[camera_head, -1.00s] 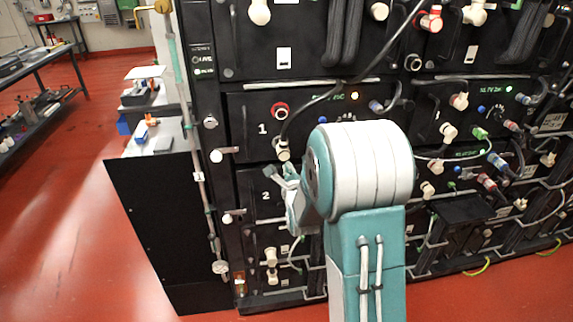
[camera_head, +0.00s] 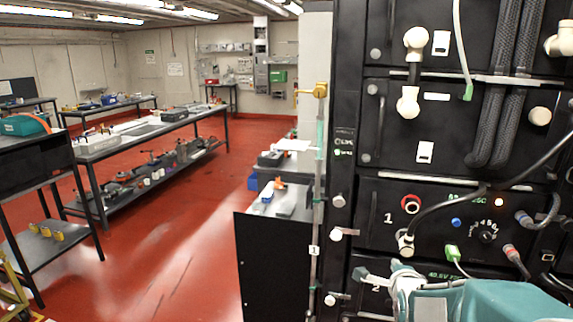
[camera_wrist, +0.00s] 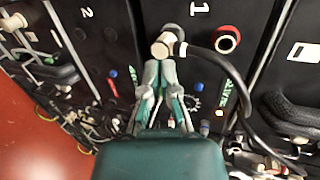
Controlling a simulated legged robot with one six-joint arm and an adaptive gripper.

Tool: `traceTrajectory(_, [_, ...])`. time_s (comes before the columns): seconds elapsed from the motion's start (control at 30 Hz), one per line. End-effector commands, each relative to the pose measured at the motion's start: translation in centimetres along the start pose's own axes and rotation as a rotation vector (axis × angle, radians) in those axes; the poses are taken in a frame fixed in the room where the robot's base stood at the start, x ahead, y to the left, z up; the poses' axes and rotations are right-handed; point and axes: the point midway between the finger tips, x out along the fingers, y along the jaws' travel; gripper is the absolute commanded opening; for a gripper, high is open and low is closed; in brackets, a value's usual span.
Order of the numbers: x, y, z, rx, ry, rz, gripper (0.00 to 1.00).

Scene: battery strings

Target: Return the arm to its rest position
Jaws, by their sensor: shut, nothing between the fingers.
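My gripper (camera_wrist: 158,68) shows in the wrist view with its two grey-green fingers together and nothing between them. The fingertips appear just below a white angled plug (camera_wrist: 166,43) with a black cable on module 1; I cannot tell if they touch. In the head view, my teal and white arm (camera_head: 490,300) is at the bottom right, cut off by the frame edge, in front of the rack. The same white plug (camera_head: 405,243) shows just above my wrist there. The fingertips are hard to make out in the head view.
The black battery rack (camera_head: 345,130) fills the right side, with cables and a red socket (camera_head: 411,204). A black panel (camera_head: 275,265) stands at its left. Workbenches (camera_head: 150,130) stand farther left. Open red floor (camera_head: 170,250) lies between.

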Motion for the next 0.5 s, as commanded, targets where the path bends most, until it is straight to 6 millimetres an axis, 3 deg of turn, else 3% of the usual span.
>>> traceTrajectory(0.23, [-8.0,0.2,2.9,-0.535,-0.099,0.213,0.00])
traceTrajectory(0.5, [-18.0,2.9,4.5,-1.117,-0.332,0.401,0.00])
